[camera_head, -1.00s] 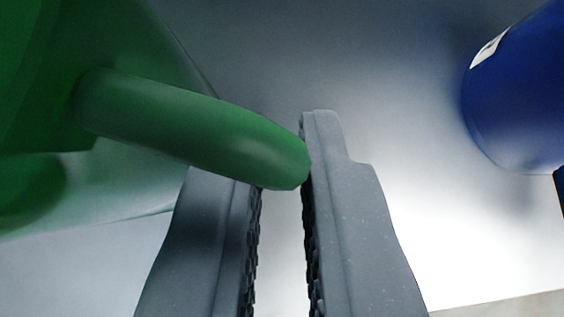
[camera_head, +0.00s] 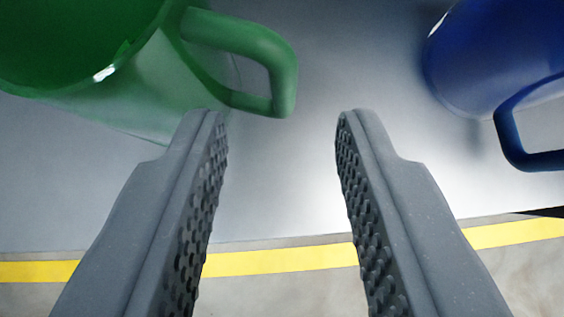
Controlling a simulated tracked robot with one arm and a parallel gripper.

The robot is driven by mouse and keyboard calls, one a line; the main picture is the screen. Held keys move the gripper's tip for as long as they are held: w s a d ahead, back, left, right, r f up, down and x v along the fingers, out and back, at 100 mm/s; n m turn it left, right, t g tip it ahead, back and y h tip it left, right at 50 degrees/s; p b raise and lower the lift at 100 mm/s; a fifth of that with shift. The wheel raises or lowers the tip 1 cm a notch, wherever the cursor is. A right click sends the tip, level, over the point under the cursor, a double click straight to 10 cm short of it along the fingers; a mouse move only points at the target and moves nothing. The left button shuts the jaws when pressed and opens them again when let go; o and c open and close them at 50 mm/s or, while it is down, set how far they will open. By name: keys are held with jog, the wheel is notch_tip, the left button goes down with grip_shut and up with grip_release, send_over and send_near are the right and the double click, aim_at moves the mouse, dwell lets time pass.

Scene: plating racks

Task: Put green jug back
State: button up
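The green jug (camera_head: 140,95) stands at the upper left on a grey surface, partly cut off by the frame's top and left edges. Its open rim and its handle (camera_head: 284,75) show, the handle pointing right. My gripper (camera_head: 278,118) is open and empty. Its left finger overlaps the jug's lower right side in the picture, just below the handle. Its right finger stands apart from the handle, to the right. I cannot tell whether the left finger touches the jug.
A blue jug (camera_head: 500,60) with its handle at lower right stands at the upper right. The grey surface (camera_head: 320,190) between the jugs is clear. Its front edge runs across the lower part, with a yellow stripe (camera_head: 285,262) on the floor beyond.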

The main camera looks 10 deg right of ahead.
jog(key=p+v, duration=0.1)
jog(key=v, duration=0.5)
jog(key=shift+s+r, duration=0.25)
jog(key=shift+s, duration=0.05)
jog(key=shift+a, duration=0.1)
